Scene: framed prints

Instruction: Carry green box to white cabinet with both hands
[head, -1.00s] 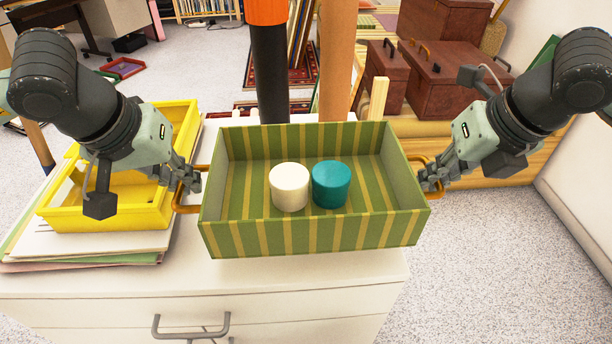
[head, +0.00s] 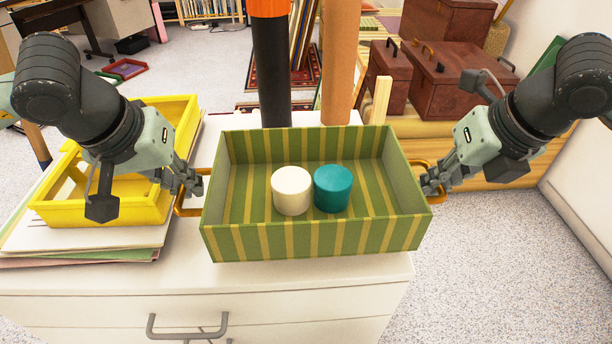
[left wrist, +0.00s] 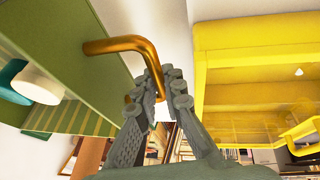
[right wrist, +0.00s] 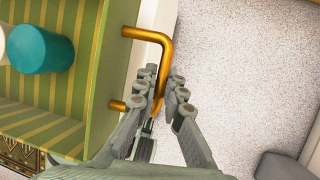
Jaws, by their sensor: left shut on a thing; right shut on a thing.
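The green striped box (head: 315,240) is in the middle of the head view, over or on the white cabinet (head: 290,285); I cannot tell whether it touches the top. It holds a white cylinder (head: 292,190) and a teal cylinder (head: 332,188), both upright. My left gripper (head: 188,185) is shut on the box's left brass handle, which shows in the left wrist view (left wrist: 120,45). My right gripper (head: 432,185) is shut on the right brass handle, which shows in the right wrist view (right wrist: 158,45). The box looks roughly level.
A yellow tray (head: 105,205) sits on papers (head: 80,245) at the cabinet's left, close to my left gripper. A black and orange post (head: 271,70) and a wooden post (head: 340,60) stand behind the box. Brown cases (head: 460,85) are at the back right. Floor is clear at right.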

